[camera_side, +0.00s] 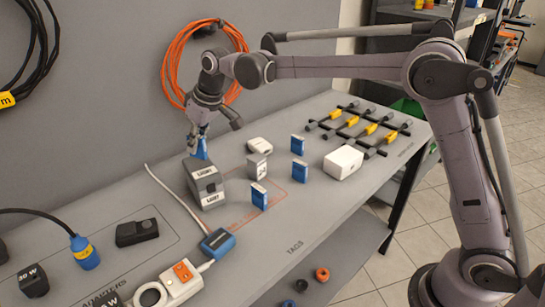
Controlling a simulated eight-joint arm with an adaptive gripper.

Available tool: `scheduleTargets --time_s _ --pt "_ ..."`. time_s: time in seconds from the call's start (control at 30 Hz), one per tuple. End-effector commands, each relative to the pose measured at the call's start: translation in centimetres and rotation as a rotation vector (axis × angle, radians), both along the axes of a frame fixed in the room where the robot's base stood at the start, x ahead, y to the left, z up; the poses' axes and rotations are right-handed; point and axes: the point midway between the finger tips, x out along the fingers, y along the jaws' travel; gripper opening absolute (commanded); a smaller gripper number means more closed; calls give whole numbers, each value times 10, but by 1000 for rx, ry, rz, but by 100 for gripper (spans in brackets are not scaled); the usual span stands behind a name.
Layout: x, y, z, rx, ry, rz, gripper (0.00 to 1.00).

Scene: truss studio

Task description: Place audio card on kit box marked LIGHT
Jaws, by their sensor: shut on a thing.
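The grey kit box (205,192) stands left of the table's middle, with white labels on its top and front; the lettering is small, and the front one seems to read LIGHT. My gripper (200,143) is above the far side of the box, pointing down. It is shut on a blue card (202,151), whose lower part is at the box's top far edge. I cannot tell whether the card touches the box. The card's print is not readable, so I cannot confirm that it is the audio card.
Other blue-and-white cards stand upright right of the box: a near one (260,197), a middle one (299,171) and a far one (298,145). A white box (343,162), a grey-white block (257,166) and a black rack (361,128) are also there. A white cable (178,198) runs left of the box.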

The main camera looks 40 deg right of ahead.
Motion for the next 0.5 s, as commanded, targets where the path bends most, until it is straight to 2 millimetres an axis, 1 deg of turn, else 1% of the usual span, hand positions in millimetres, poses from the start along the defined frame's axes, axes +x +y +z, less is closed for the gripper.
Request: scheduleTargets --time_s 0.03,0.1,0.2,0.5 --pt "0 0 -8 0 0 0 0" --pt "0 0 -17 0 0 0 0" --pt "0 0 -25 0 0 0 0" --pt "0 0 -27 0 0 0 0"
